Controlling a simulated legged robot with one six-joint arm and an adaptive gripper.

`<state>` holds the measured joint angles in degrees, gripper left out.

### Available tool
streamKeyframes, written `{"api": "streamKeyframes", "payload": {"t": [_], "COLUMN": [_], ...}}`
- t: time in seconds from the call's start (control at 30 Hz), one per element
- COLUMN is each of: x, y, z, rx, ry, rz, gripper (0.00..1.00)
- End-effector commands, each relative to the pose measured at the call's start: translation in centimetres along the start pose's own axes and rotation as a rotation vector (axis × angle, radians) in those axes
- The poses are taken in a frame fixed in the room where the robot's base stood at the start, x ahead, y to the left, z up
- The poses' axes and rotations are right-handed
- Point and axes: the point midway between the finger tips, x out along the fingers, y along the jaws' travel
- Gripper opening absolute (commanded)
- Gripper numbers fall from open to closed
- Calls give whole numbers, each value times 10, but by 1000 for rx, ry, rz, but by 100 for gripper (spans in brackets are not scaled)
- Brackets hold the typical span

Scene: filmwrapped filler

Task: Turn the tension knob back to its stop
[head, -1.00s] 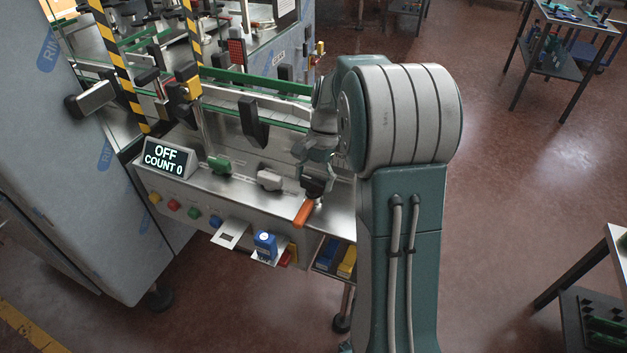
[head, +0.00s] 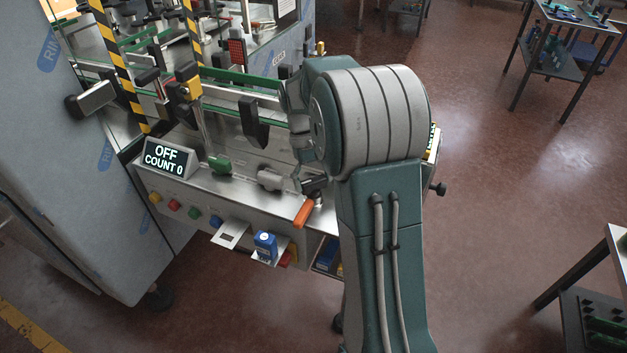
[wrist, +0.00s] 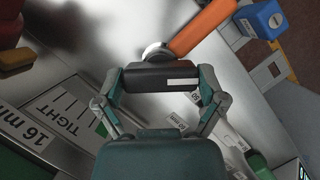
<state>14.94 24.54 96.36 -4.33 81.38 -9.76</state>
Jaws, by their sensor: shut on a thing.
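The tension knob appears to be the black block with a white stripe (wrist: 160,76) in the middle of the wrist view. My gripper (wrist: 162,86) is shut on it, with one finger at each end. A silver round hub and an orange handle (wrist: 203,24) show just beyond the block; I cannot tell whether they join it. A scale plate marked TIGHT (wrist: 58,122) lies to the left. In the head view, the orange handle (head: 304,212) points down and left at the panel's right end. My arm hides much of the gripper there.
A grey knob (head: 270,179) and a green knob (head: 219,164) sit left along the same panel. The display (head: 168,158) reads OFF, COUNT 0. A blue block (head: 265,244) rests on a tab at the front.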

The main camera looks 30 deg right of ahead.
Motion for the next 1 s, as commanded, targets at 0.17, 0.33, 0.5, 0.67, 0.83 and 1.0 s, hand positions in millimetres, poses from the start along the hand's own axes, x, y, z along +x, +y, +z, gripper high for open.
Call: {"api": "streamKeyframes", "payload": {"t": [0.17,0.33,0.5,0.67,0.83,1.0], "x": [-2,-2,-2,-2,-2,-2], "y": [-1,-1,-1,-1,-1,-1], "z": [-2,-2,-2,-2,-2,-2], "rx": [-142,-250,-327,-369,-390,-393], "ry": [13,13,13,13,13,13], "rz": [61,106,139,156,164,166], "gripper": [42,42,42,42,42,42]}}
